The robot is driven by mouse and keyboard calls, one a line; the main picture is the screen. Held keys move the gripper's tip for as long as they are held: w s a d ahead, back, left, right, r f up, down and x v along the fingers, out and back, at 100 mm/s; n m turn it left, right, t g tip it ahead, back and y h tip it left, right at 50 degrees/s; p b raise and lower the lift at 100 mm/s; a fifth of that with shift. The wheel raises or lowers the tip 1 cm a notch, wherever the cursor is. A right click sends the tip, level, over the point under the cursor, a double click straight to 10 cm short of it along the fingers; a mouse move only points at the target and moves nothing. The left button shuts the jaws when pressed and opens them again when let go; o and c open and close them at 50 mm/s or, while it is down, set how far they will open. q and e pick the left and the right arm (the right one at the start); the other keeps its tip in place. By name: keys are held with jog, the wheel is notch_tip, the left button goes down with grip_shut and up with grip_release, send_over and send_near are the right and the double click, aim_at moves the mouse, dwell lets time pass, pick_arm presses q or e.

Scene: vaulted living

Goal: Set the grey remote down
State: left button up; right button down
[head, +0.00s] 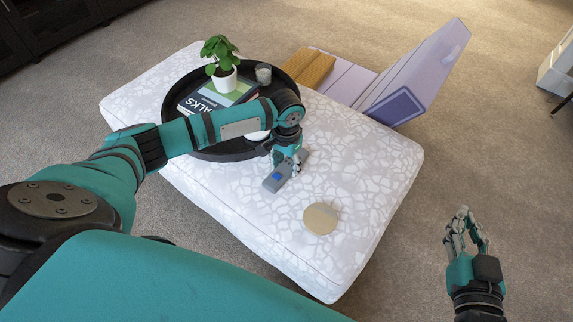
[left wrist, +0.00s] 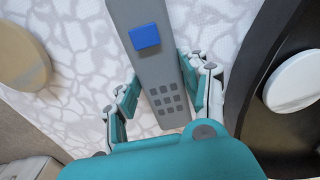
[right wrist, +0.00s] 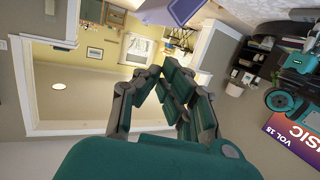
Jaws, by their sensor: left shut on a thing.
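The grey remote (head: 273,181) has a blue button patch at one end. My left gripper (head: 287,160) is shut on it over the white-patterned ottoman (head: 368,165), just to the right of the black round tray. In the left wrist view the remote (left wrist: 148,50) runs between the fingers (left wrist: 160,92), with its blue patch and several dark buttons facing the camera. I cannot tell whether it touches the ottoman top.
The black tray (head: 240,153) holds a potted plant (head: 222,72), a book (head: 205,100) and a glass (head: 263,73). A round beige disc (head: 320,218) lies on the ottoman's near right part. Bare ottoman surface surrounds the disc. A lilac chair-like item (head: 420,70) stands behind.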

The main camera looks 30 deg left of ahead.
pick_arm(q)
jog(key=o, duration=1.2)
